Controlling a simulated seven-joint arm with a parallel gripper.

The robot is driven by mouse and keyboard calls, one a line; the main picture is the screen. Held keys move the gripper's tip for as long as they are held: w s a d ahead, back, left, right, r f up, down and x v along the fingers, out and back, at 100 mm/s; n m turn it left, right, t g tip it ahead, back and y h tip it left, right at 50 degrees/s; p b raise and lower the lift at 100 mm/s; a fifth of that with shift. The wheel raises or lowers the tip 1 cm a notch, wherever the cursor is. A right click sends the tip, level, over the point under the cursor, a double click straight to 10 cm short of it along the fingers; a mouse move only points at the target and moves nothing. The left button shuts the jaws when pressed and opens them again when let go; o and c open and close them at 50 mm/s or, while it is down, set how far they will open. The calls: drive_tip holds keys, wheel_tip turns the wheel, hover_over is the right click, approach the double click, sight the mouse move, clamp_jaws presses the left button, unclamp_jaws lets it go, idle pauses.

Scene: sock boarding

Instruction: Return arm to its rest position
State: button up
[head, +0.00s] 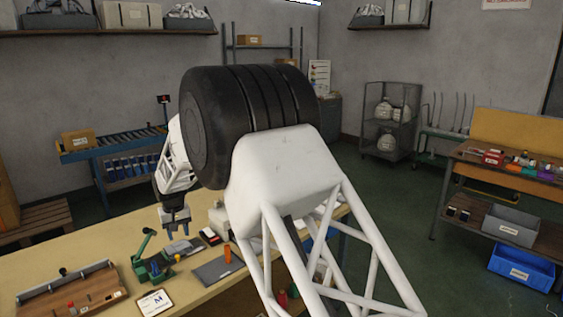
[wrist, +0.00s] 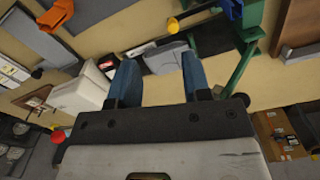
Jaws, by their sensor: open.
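My gripper (head: 175,218) hangs above the workbench (head: 205,300), left of my large white and black arm links in the head view. In the wrist view my gripper (wrist: 155,75) shows two blue fingers spread apart. The space between the fingers is empty, with bench top and a grey item beyond them. My arm is raised and bent, and its links hide part of the bench and room behind.
On the bench are a green fixture (head: 150,262), a grey plate (head: 218,270) with an orange item (head: 228,254), a wooden tray (head: 75,292) and a white card (head: 154,302). A conveyor (head: 115,143) stands behind. Another bench (head: 500,170) stands at the right.

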drive_tip(key=s+d+r+m, duration=0.1)
drive_tip(key=s+d+r, duration=0.45)
drive_tip(key=d, duration=0.65)
drive_tip(key=s+d+r+m+t, duration=0.1)
drive_tip(key=s+d+r, duration=0.5)
drive_tip(key=d, duration=0.6)
drive_tip(key=s+d+r+m, duration=0.1)
drive_tip(key=s+d+r, duration=0.3)
drive_tip(key=d+r, duration=0.6)
drive_tip(key=s+d+m+t, duration=0.1)
drive_tip(key=s+d+m, duration=0.1)
drive_tip(key=s+d, duration=1.25)
drive_tip(key=s+d+f, duration=0.2)
drive_tip(key=s+d, duration=0.2)
drive_tip(key=s, duration=0.4)
drive_tip(key=s+d+f+m, duration=0.1)
drive_tip(key=s+d, duration=0.3)
drive_tip(key=s, duration=0.4)
drive_tip(key=shift+s+f+m+t, duration=0.3)
drive_tip(key=shift+s+f, duration=0.05)
drive_tip(key=shift+f, duration=0.5)
